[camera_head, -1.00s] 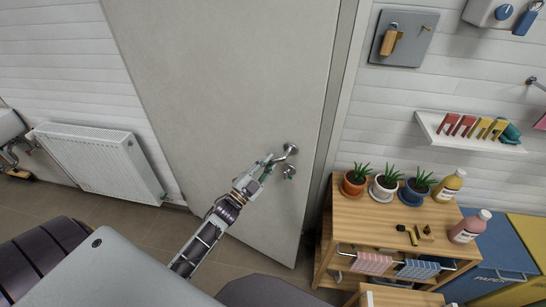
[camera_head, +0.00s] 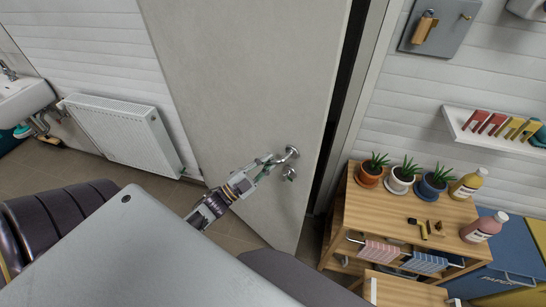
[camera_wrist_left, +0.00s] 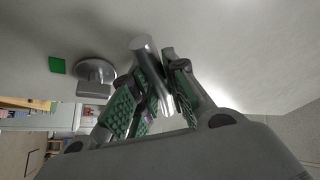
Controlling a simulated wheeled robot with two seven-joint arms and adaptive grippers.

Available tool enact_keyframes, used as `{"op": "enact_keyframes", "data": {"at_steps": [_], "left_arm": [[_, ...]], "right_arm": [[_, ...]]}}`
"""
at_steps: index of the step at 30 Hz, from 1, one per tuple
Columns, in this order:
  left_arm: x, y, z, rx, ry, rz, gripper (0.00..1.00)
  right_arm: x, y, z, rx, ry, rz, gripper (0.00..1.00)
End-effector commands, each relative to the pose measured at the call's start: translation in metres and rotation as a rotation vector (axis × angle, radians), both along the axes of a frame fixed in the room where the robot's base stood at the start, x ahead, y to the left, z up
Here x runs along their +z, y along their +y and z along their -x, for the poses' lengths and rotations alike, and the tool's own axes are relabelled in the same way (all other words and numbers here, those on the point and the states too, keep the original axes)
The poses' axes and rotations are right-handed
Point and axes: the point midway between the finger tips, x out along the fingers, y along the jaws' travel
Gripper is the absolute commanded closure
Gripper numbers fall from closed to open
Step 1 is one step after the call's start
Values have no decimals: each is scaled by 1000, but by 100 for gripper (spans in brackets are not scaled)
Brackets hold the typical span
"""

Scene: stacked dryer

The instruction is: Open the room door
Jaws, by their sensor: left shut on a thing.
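The room door (camera_head: 245,95) is a tall grey panel, slightly ajar, with a dark gap along its right edge. Its metal lever handle (camera_head: 290,153) sits near that edge, with a round lock fitting (camera_head: 289,174) below it. My left gripper (camera_head: 265,165) is shut on the handle's lever. In the left wrist view the green-padded fingers (camera_wrist_left: 155,100) close around the metal lever (camera_wrist_left: 148,65), and the lock fitting (camera_wrist_left: 95,75) shows to the left. My right gripper is not in view.
A wooden cart (camera_head: 340,235) with several potted plants and bottles stands right of the doorway, close to the frame. A white radiator (camera_head: 125,135) is on the wall at left, beside a sink (camera_head: 25,100). Floor (camera_head: 150,190) shows between radiator and door.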

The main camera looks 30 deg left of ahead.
Motion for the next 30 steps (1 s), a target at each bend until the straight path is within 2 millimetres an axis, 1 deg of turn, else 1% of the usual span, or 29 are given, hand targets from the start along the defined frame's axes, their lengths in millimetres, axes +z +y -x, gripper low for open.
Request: {"op": "enact_keyframes", "data": {"at_steps": [1, 11, 12, 17, 30], "left_arm": [[1, 4, 1, 2, 2, 4, 100], [3, 3, 3, -2, -2, 6, 100], [3, 3, 3, -2, -3, 6, 82], [3, 2, 3, -4, -3, 5, 62], [1, 1, 5, -6, -2, 3, 62]], "right_arm": [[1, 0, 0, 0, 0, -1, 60], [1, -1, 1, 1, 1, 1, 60], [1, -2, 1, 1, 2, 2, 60], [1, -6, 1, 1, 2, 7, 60], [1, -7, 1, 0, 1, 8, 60]]}}
